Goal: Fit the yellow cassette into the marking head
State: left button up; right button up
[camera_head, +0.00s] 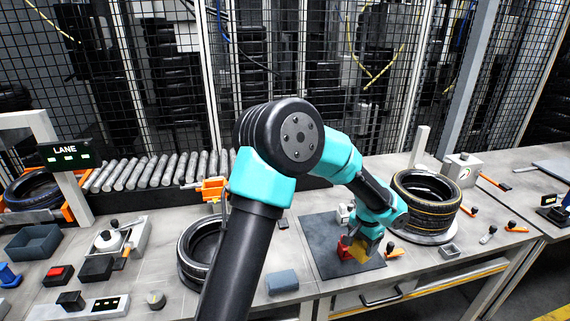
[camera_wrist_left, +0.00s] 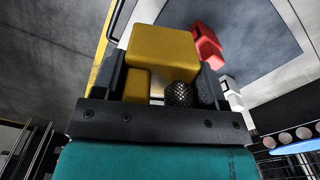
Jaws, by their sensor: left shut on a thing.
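My left gripper (camera_head: 370,236) points down over the dark mat at the right of the bench. It is shut on the yellow cassette (camera_head: 360,250). In the wrist view the yellow cassette (camera_wrist_left: 163,50) sits between the two dark fingers, with a knurled black knob beside its lower part. I cannot tell whether it touches the mat. A red cassette (camera_head: 343,251) stands just left of it, and a white one (camera_head: 343,212) stands behind. I cannot tell for sure which fixture is the marking head. My right gripper is not in view.
A tyre stack (camera_head: 427,195) stands close to the right of my gripper. Another tyre (camera_head: 198,245) lies behind my left arm, partly hidden. An orange device (camera_head: 212,189) stands by the rollers. A blue-grey block (camera_head: 282,282) lies left of the mat (camera_head: 322,262). Small orange-handled tools lie at right.

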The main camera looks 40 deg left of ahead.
pick_arm(q)
jog(key=w+a+r+n, duration=0.8)
jog(key=w+a+n, duration=0.1)
jog(key=n, duration=0.4)
jog(key=shift+a+r+n, duration=0.3)
jog(key=shift+a+r, duration=0.05)
jog(key=shift+a, duration=0.1)
send_near(338, 239)
jog(key=shift+s+d+r, duration=0.15)
jog(key=shift+s+d, duration=0.6)
jog(key=shift+d, duration=0.35)
jog(key=shift+f, duration=2.25)
jog(key=shift+f, duration=0.15)
